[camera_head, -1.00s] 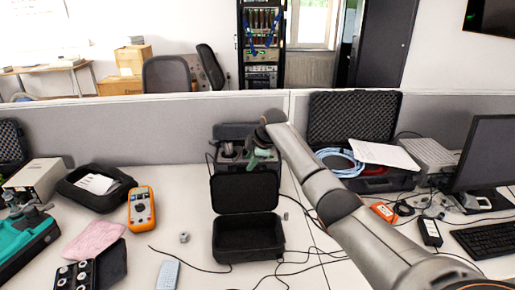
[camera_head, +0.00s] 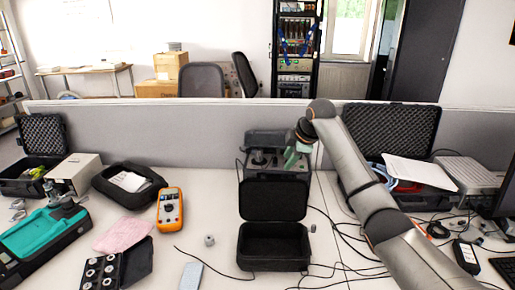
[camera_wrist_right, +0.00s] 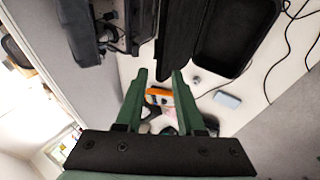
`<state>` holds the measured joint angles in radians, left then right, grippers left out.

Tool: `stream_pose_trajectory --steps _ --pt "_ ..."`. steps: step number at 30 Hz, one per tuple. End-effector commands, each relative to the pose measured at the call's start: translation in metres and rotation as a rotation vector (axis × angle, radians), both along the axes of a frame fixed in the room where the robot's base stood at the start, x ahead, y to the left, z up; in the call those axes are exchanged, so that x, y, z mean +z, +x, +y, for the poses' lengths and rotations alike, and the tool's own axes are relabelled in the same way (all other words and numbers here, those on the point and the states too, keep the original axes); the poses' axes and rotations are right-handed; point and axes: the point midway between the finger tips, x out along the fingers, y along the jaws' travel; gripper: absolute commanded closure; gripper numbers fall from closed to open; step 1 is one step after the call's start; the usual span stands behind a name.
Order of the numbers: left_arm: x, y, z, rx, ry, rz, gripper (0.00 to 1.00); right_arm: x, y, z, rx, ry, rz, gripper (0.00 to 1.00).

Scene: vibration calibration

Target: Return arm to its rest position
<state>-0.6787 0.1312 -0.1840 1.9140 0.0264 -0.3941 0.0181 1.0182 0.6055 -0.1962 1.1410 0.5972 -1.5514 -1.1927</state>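My right arm (camera_head: 370,195) reaches in from the lower right of the head view, over the desk. Its right gripper (camera_head: 293,157) points down in front of the small open equipment case (camera_head: 277,137) at the back of the desk. In the right wrist view the two green fingers of the right gripper (camera_wrist_right: 159,76) stand apart with nothing between their tips. Any contact with the equipment case cannot be told. My left gripper is in neither current view.
An open black case (camera_head: 273,200) stands just in front. An orange multimeter (camera_head: 170,209) and a teal case (camera_head: 45,235) lie left. A large open case (camera_head: 390,128) and a grey box (camera_head: 465,174) stand right. A grey partition (camera_head: 185,137) closes the back. Cables cross the desk.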

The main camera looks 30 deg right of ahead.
Motion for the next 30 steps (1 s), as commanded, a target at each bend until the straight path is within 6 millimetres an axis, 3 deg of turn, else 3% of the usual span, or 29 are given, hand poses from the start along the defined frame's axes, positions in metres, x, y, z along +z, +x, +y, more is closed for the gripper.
stream_pose_trajectory --steps 5,8,11,14,21,27,30 --pt "0.0 0.0 0.0 0.0 0.0 0.0 0.5 -0.001 0.0 0.001 0.0 0.0 0.001 0.62" --pt "0.0 0.0 0.0 0.0 0.0 0.0 0.5 -0.014 -0.002 0.008 -0.002 -0.001 0.013 0.62" --pt "0.0 0.0 0.0 0.0 0.0 0.0 0.5 -0.045 -0.011 0.028 -0.015 -0.001 0.041 0.62" --pt "0.0 0.0 0.0 0.0 0.0 0.0 0.5 -0.09 -0.029 0.058 -0.042 0.009 0.077 0.62" --pt "0.0 0.0 0.0 0.0 0.0 0.0 0.5 -0.184 -0.104 0.13 -0.149 0.078 0.141 0.62" --pt "0.0 0.0 0.0 0.0 0.0 0.0 0.5 -0.234 -0.187 0.179 -0.283 0.175 0.182 0.62" --pt "0.0 0.0 0.0 0.0 0.0 0.0 0.5 -0.247 -0.232 0.198 -0.372 0.232 0.199 0.62"
